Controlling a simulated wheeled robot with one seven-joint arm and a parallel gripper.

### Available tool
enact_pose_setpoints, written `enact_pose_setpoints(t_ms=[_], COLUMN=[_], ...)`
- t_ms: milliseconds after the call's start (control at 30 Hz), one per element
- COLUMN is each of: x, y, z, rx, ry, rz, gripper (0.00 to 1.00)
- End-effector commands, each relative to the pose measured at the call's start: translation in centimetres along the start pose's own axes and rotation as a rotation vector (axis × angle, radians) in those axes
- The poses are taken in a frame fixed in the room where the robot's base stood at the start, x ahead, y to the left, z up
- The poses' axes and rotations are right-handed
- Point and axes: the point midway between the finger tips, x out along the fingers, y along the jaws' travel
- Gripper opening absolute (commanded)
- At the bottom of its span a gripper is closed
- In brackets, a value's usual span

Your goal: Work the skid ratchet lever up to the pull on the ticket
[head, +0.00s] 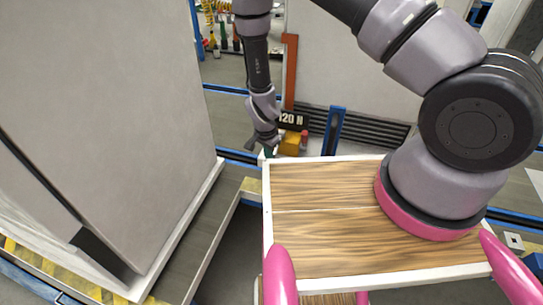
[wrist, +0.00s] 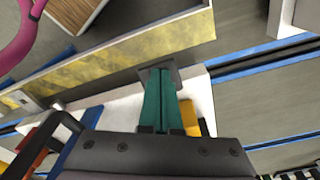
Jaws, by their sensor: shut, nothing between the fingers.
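My gripper (head: 266,150) reaches down past the back left corner of the wood-topped cart. In the wrist view its teal fingers (wrist: 160,98) are together, with nothing seen between them. A dark grey plate (wrist: 178,74) shows at their tips; I cannot tell whether they touch it. A black ticket with white characters (head: 293,120) stands just behind the gripper; it reads "20 N" at its end, and its left part is hidden. A yellow block (head: 290,143) and a small red part (head: 304,139) sit below it. I cannot make out which part is the ratchet lever.
The wood-topped cart (head: 320,185) fills the near middle. A large grey cabinet (head: 105,110) stands at left. An orange-brown upright (head: 290,70) and a blue post (head: 334,128) stand near the ticket. In the wrist view a yellow-marked beam (wrist: 120,55) crosses beyond the fingers.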

Motion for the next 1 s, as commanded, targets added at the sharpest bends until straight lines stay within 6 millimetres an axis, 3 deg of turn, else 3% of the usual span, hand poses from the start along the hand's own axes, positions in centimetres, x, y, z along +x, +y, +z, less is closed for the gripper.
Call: enact_pose_setpoints(t_ms=[200, 567, 1000], x=[-1.1, -1.6, -9.6], y=[0.0, 0.0, -0.1], z=[2.5, 2.6, 2.6], rx=[-0.003, -0.002, -0.002], ry=[-0.001, -0.001, 0.000], rz=[-0.001, -0.001, -0.003], gripper=[0.00, 0.00, 0.00])
